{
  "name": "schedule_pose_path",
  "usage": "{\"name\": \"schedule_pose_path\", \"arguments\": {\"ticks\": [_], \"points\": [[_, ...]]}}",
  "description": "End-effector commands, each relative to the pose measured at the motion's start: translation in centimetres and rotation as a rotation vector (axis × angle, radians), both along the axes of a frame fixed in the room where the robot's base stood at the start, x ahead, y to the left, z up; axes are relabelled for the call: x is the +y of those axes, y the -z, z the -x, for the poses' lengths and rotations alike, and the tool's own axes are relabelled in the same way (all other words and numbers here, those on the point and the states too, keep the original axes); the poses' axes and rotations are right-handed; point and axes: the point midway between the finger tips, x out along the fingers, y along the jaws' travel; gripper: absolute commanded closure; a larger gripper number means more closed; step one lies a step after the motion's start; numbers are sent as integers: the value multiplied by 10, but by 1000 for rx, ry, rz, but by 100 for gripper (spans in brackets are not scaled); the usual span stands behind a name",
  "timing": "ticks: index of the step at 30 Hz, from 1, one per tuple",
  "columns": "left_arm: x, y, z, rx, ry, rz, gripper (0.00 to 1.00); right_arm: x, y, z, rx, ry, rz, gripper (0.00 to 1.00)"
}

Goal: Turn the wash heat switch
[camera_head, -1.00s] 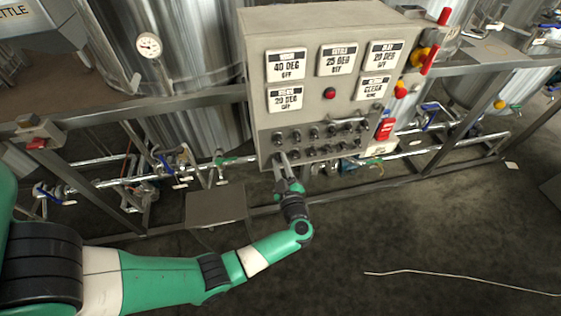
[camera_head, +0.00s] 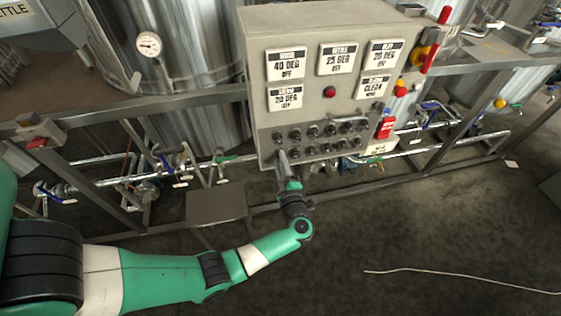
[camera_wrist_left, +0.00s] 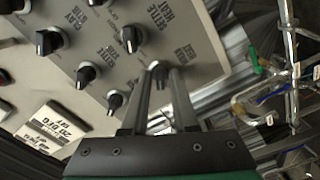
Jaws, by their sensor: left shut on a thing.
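The grey control panel (camera_head: 350,110) carries rows of black knobs along its lower part. My left gripper (camera_head: 281,153) reaches up to the lower left corner of these rows. In the left wrist view its two fingers (camera_wrist_left: 163,76) are shut on a dark knob (camera_wrist_left: 158,68), one finger on each side. The label beside this knob (camera_wrist_left: 187,53) is upside down and too small to read surely. The fingers hide part of the knob, and its pointer cannot be made out. My right gripper does not show.
Other black knobs (camera_wrist_left: 131,39) sit close to the held one. A red indicator (camera_head: 330,92) and white displays (camera_head: 286,64) are above the rows. A red-and-yellow switch (camera_head: 425,56) is on the panel's right side. Pipes and valves (camera_head: 180,165) run low behind the frame.

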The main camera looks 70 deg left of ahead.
Motion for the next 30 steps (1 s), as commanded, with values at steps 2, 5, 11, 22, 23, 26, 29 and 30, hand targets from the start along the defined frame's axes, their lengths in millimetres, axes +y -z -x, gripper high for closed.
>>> {"name": "schedule_pose_path", "arguments": {"ticks": [2, 5, 11, 22, 23, 26, 29, 30], "points": [[0, 0, 0, 0, 0, 0, 100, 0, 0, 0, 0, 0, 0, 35], [0, 0, 0, 0, 0, 0, 100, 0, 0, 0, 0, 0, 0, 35], [0, 0, 0, 1, 0, 0, 57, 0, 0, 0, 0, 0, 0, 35], [-19, -2, 3, 2, 4, 1, 57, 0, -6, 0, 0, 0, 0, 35], [-25, -2, 4, 2, 5, 0, 57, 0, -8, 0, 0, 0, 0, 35], [-49, -2, 8, 1, 8, 1, 57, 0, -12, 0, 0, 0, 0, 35], [-73, -2, 13, 3, 8, 0, 57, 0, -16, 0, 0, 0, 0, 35], [-82, -1, 15, 2, 7, 0, 57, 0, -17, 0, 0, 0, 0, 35]]}}
